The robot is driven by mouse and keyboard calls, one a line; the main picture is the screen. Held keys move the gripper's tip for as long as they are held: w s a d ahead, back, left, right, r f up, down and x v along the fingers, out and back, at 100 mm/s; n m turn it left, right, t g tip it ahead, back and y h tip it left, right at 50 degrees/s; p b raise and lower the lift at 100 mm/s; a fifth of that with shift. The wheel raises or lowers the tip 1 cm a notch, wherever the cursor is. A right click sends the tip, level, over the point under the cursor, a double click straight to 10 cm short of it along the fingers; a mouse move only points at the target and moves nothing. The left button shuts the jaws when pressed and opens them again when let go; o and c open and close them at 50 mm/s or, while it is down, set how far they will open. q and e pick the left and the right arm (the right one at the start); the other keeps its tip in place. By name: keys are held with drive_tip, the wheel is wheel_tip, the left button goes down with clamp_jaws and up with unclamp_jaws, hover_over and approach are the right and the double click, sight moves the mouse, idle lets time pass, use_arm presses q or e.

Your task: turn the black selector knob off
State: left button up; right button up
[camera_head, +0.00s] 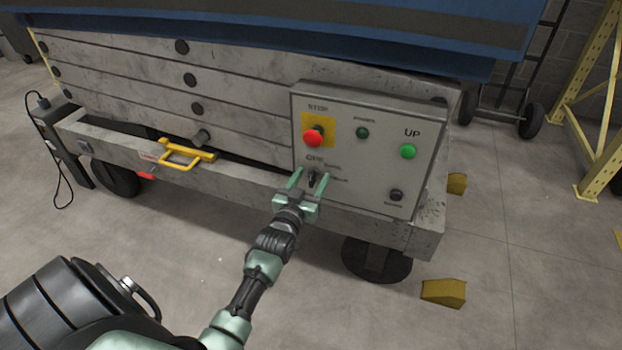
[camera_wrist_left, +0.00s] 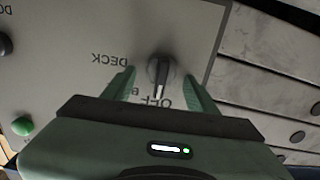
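The black selector knob (camera_wrist_left: 158,70) sits on the grey control panel (camera_head: 360,115), below the red stop button (camera_head: 313,138). In the left wrist view the panel appears upside down. The knob's pale pointer end faces the OFF lettering, with DECK lettering to one side. My left gripper (camera_head: 303,180) is at the panel's lower left, its green fingers pointing at the panel. In the left wrist view, the fingers (camera_wrist_left: 158,82) are open on either side of the knob, with a gap visible at each side. In the head view the fingers partly hide the knob (camera_head: 312,180). My right gripper is not in view.
The panel also has a green UP button (camera_head: 407,151), a dark green light (camera_head: 362,133) and a small black button (camera_head: 396,195). A yellow handle (camera_head: 182,155) sticks out left of the panel. Yellow wheel chocks (camera_head: 444,292) lie on the floor at right.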

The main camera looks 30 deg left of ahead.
use_arm(q)
drive_tip(key=shift+s, duration=0.15)
drive_tip(key=p+v, duration=0.1)
drive_tip(key=v, duration=0.6)
drive_tip(key=shift+s+p, duration=0.25)
drive_tip(key=shift+p, duration=0.1)
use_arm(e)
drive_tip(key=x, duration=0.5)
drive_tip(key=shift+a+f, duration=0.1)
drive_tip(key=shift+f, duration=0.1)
use_arm(q)
drive_tip(key=shift+d, duration=0.1)
